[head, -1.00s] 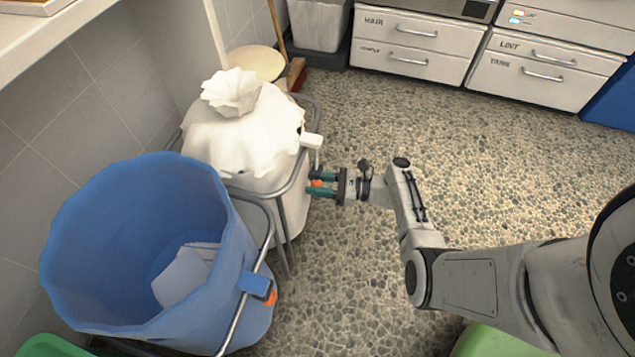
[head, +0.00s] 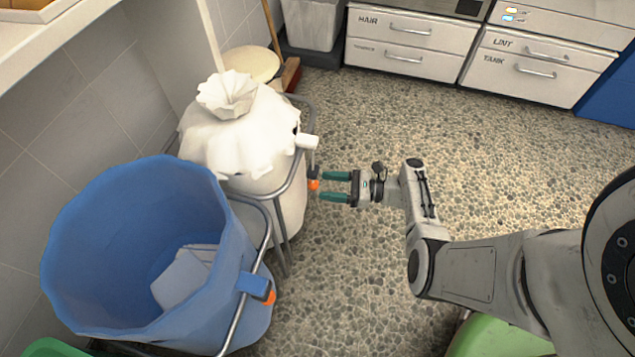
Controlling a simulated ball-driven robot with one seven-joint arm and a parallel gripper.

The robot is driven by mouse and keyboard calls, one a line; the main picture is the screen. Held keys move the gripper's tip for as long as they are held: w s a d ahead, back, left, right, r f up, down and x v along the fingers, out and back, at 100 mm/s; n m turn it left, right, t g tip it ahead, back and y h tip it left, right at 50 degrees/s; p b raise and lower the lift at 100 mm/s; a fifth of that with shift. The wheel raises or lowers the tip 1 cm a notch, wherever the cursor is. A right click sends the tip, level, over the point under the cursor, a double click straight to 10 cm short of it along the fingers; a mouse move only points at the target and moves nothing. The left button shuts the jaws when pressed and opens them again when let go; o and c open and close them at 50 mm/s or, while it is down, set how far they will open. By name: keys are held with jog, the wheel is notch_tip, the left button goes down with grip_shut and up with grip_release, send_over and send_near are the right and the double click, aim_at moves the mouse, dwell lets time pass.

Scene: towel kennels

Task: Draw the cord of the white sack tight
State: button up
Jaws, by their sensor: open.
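The white sack (head: 245,130) hangs in a grey tube frame. Its top is gathered into a ruffled neck (head: 228,95). A white block (head: 306,141) sits at its right side by the frame rail. Below the block hangs a short dark cord end with an orange toggle (head: 313,184). My gripper (head: 322,185) is open, with two green fingers pointing left. The toggle is at or just past the fingertips, and nothing is held between the fingers.
A blue sack (head: 150,255) stands open in its frame at front left, with pale cloth inside and its own orange toggle (head: 270,297). Drawers (head: 415,40) line the back wall. A broom (head: 288,75) leans behind the white sack. Pebbled floor (head: 370,120) is clear around my gripper.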

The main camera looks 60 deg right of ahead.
jog(key=v, duration=0.6)
jog(key=shift+s, duration=0.1)
dwell(0.4)
jog(key=s+a+f+n+g, duration=0.2)
jog(key=a+n+g, duration=0.3)
jog(key=a+n, duration=0.1)
jog(key=s+a+f+n+g, duration=0.2)
jog(key=a+f+n+g, duration=0.1)
jog(key=a+n+g, duration=0.2)
jog(key=s+a+r+n+g+h, duration=0.5)
jog(key=a+r+n+g+h, duration=0.1)
jog(key=n, duration=0.7)
notch_tip(320, 180, up, 43)
jog(key=s+a+n+t+h+p, duration=0.1)
jog(key=n+p, duration=0.4)
jog(key=p, duration=3)
jog(key=shift+s+f+n+h, duration=0.2)
jog(key=shift+s+n+h, duration=0.3)
jog(key=shift+h, duration=0.5)
